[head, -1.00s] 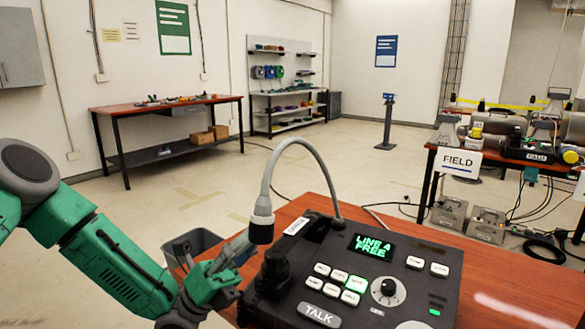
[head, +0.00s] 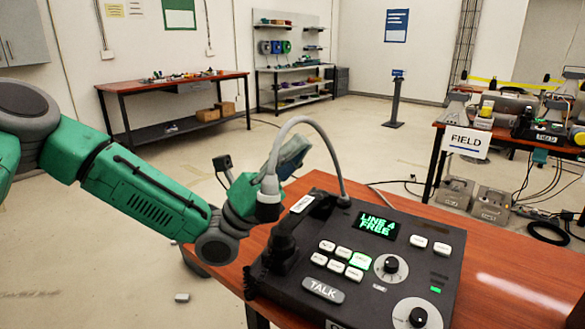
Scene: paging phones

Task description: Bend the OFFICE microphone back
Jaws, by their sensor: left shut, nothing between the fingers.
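The near desk console (head: 375,262) carries a grey gooseneck microphone (head: 328,148). The console screen (head: 377,226) reads LINE and FREE. My left gripper (head: 290,158) is shut and empty, raised beside the drooping part of the neck and partly overlapped by it. I cannot tell whether they touch. My right gripper is not in view.
A black handset (head: 283,240) lies along the console's left side. The red-brown desk (head: 505,265) is clear at the right. A second desk with a FIELD sign (head: 465,142) stands at the back right. A dark bin (head: 193,262) is mostly hidden by my left arm.

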